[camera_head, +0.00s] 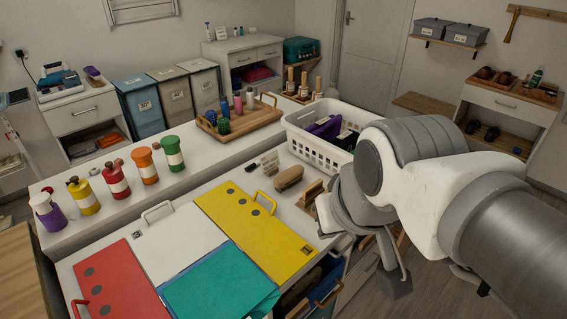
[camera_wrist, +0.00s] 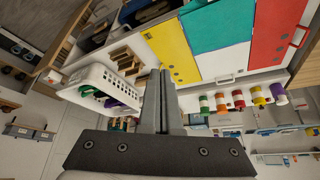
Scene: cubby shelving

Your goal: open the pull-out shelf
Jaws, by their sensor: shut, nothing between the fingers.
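The cabinet front (camera_head: 352,285) drops from the right edge of the white counter (camera_head: 285,185). It has open cubbies and drawer or shelf fronts with bar handles, partly hidden behind my arm. I cannot tell for sure which one is the pull-out shelf. The wrist view shows part of these cubbies (camera_wrist: 148,14) at its upper edge. My gripper (camera_wrist: 163,76) is shut and empty, its two grey fingers together. It is clear of the cabinet front and touches no handle. In the head view my arm hides much of the cabinet's right side.
A white basket (camera_head: 300,142) stands near my arm. Several coloured bottles (camera_head: 115,180) line the raised ledge. Open floor (camera_head: 455,215) lies to the right, before another cabinet (camera_head: 505,106).

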